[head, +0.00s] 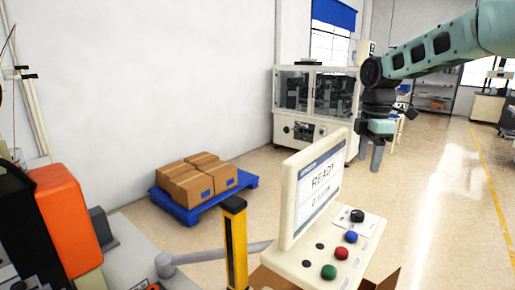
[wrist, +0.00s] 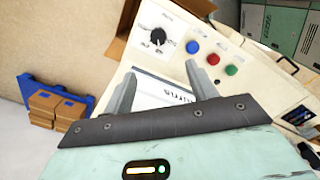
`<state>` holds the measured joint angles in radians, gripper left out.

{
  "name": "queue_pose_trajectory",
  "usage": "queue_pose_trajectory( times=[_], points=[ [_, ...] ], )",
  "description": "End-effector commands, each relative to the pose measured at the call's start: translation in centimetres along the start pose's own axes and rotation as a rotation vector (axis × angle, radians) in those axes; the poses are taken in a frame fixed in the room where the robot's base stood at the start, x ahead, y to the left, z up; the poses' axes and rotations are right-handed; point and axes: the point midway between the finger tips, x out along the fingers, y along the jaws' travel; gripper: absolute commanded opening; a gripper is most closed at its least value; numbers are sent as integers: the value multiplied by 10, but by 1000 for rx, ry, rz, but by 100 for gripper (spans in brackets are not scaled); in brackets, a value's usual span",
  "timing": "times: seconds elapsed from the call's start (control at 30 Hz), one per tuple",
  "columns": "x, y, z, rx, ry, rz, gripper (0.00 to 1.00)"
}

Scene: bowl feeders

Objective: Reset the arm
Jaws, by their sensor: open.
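My gripper (head: 368,157) hangs from my green arm at the upper right of the head view, with its fingers pointing down. In the wrist view my gripper (wrist: 159,82) shows two grey fingers spread apart with nothing held between them. Behind the fingers in the wrist view is the control panel (wrist: 244,70) with a black knob and blue, red and green buttons. The same control panel (head: 352,222) shows in the head view below my gripper. Its screen (head: 318,187) reads READY. My gripper looks apart from the panel.
A blue pallet (head: 190,215) with cardboard boxes (head: 198,178) stands on the floor at left. A yellow post (head: 235,240) and an orange machine part (head: 68,220) are near the front. A glass-sided machine (head: 315,105) stands behind. The floor at right is clear.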

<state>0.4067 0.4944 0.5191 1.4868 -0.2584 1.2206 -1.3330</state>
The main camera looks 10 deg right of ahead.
Motion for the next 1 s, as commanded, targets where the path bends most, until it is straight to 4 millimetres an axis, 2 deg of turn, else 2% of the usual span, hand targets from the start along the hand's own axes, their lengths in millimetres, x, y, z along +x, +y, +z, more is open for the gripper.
queue_pose_trajectory(
  times=[0.13, 0.27, 0.4, 0.5, 0.87, 1.0],
  points=[
    [23, -34, -17, 203, -15, 27, 57],
    [50, -80, -25, 498, -2, 69, 57],
    [74, -128, -23, 813, 38, 111, 57],
    [86, -155, -19, 992, 70, 131, 57],
    [115, -235, -8, 1481, 186, 162, 57],
    [131, -250, -55, 1342, 174, 112, 57]
  ],
)
